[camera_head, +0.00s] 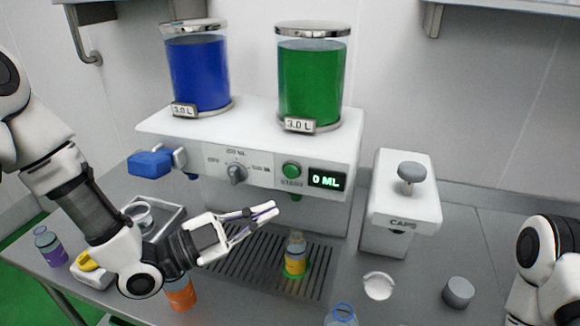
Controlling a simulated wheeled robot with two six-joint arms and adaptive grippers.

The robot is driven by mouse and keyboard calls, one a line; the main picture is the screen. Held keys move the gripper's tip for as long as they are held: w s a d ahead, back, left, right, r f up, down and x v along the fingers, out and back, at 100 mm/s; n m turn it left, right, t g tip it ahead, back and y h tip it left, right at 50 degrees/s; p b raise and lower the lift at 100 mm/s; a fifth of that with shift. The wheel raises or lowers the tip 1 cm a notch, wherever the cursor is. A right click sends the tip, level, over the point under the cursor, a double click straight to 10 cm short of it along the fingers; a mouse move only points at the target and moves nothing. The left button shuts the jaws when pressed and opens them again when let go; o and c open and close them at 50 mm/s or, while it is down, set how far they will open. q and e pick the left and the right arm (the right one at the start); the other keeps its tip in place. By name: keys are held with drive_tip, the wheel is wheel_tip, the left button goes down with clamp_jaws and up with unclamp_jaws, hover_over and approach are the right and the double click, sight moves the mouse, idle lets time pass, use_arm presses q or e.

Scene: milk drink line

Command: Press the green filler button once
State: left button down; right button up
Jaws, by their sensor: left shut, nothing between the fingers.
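The green filler button (291,170) is on the front panel of the white filler machine (240,132), left of the display (327,180), which reads 0 ML. My left gripper (268,210) is shut and empty, below and left of the button in the picture, and apart from it. A small bottle with a yellow band (295,256) stands on the drip grate (222,266) below the green tank (312,85). Of my right arm only a part shows at the right edge; its gripper is out of view.
A blue tank (197,75) stands on the machine's left. A caps dispenser (402,212) is to the right. A white ring-like piece (378,286) and a grey cylinder (458,292) lie on the counter. An orange bottle (180,293) is near my left arm, a purple bottle (49,247) farther left.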

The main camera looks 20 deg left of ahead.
use_arm(q)
drive_tip(key=w, duration=0.1)
approach(308, 169)
drive_tip(key=d, duration=0.3)
drive_tip(key=shift+w+r+p, duration=0.3)
drive_tip(key=shift+w+r, duration=0.1)
drive_tip(key=shift+w, duration=0.3)
use_arm(e)
drive_tip(key=shift+w+r, duration=0.2)
use_arm(q)
drive_tip(key=shift+w, duration=0.15)
use_arm(e)
drive_tip(key=shift+f, duration=0.15)
idle(0.5)
use_arm(q)
drive_tip(key=shift+w, duration=0.3)
use_arm(e)
drive_tip(key=shift+f, duration=0.1)
